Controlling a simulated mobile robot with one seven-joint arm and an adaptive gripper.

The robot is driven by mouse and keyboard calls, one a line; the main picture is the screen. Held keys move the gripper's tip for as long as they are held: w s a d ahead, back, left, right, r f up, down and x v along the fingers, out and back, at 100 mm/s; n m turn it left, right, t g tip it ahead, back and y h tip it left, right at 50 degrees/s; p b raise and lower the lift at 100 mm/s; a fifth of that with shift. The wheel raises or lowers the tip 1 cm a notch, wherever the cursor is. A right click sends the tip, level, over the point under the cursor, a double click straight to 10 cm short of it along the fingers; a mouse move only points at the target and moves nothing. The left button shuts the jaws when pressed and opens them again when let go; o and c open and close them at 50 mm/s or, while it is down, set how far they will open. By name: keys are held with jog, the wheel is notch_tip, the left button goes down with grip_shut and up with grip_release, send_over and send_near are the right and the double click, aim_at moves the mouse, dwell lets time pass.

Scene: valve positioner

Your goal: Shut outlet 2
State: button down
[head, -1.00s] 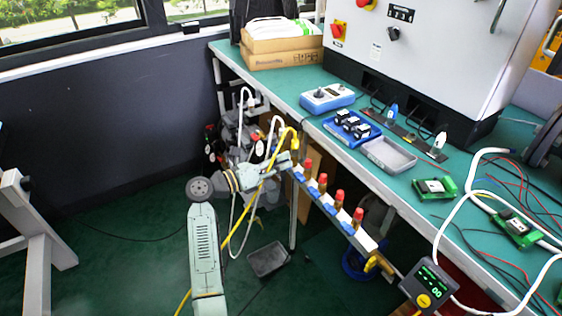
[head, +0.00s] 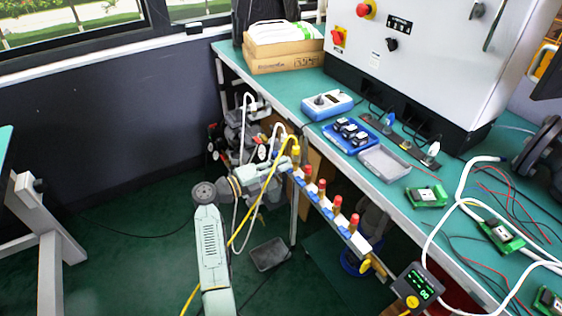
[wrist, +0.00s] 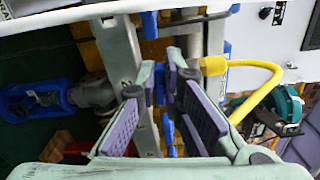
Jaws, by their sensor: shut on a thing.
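The manifold, a pale bar (head: 345,232) with a row of outlets, runs along the bench's front edge. Several outlets carry red caps (head: 322,186) and have small blue handles. The far-left outlet has a yellow fitting (head: 295,152) with a yellow hose; the hose also shows in the wrist view (wrist: 262,70). My gripper (head: 286,163) is at this left end of the bar. In the wrist view my gripper (wrist: 172,105) has its purple-padded fingers close together around a narrow blue handle (wrist: 168,132), mostly hidden by them.
The green bench (head: 290,95) holds a blue-white control box (head: 327,104), a blue tray (head: 350,135), a grey tray (head: 384,163) and circuit boards (head: 426,196). A dark meter (head: 417,287) is at the manifold's right end. White hoses (head: 244,120) hang left of the manifold.

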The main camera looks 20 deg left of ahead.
jog(key=shift+n+p, duration=0.55)
jog(key=shift+n, duration=0.25)
jog(key=shift+f, duration=0.1)
jog(key=c, duration=1.7)
grip_release()
jog(key=shift+f, duration=0.1)
